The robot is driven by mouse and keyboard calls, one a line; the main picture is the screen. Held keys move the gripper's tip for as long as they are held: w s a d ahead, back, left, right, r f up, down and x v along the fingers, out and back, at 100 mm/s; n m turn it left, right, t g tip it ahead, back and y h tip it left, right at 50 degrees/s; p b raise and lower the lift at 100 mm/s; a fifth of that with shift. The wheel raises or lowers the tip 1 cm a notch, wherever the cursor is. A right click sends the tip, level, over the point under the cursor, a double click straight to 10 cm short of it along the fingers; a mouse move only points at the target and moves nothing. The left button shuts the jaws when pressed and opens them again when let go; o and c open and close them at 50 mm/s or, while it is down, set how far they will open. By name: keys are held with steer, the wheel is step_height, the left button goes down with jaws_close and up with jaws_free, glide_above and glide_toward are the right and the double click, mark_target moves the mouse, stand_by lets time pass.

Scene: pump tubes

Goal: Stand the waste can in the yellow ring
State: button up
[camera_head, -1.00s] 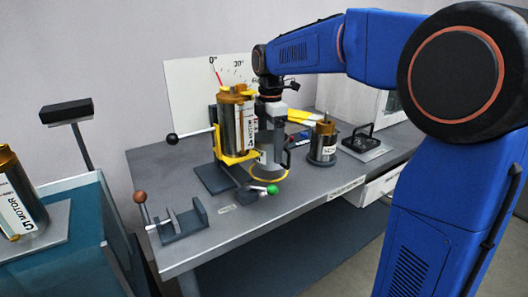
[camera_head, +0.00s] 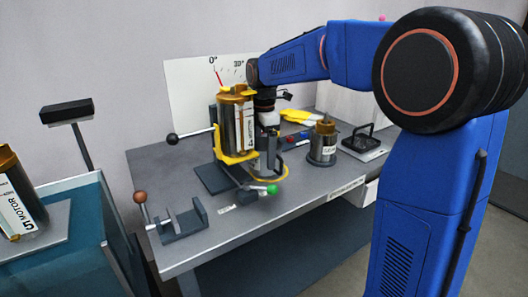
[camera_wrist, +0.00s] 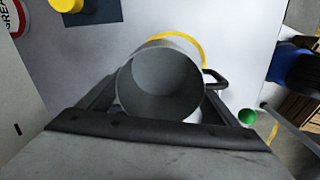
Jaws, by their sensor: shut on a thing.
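The waste can is a grey, open-topped cylinder with a dark side handle (camera_wrist: 214,78). In the wrist view the can (camera_wrist: 160,84) sits between the fingers of my gripper (camera_wrist: 160,108), which are shut on it. The yellow ring (camera_wrist: 186,42) shows as an arc beyond the can's far rim; its near part is hidden. I cannot tell whether the can's base touches the bench.
A gold-topped motor (camera_head: 236,122) in a yellow holder stands close left of my gripper. A green-knobbed lever (camera_head: 271,189) lies just in front of the ring. A smaller gold-topped canister (camera_head: 323,143) stands to the right. The bench front (camera_head: 260,215) is mostly clear.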

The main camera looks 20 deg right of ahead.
steer(key=o, duration=1.1)
step_height(320, 180, up, 12)
steer(key=s+d+f+m+t, duration=0.1)
steer(key=s+d+m, duration=0.35)
steer(key=s, duration=0.55)
steer(key=s+d+f+m+t, duration=0.1)
steer(key=s+f+m, duration=0.4)
steer(key=s, duration=0.3)
steer(key=s+d+f+m+t, duration=0.1)
steer(key=s+d+f+m, duration=0.1)
steer(key=s+f+m, duration=0.3)
steer(key=s+d+f+m+t, duration=0.1)
steer(key=s+f+m, duration=0.4)
steer(key=s, duration=0.6)
step_height(320, 180, down, 2)
steer(key=shift+s+d+f+t, duration=0.15)
steer(key=shift+f+t, duration=0.05)
steer(key=shift+t, duration=0.2)
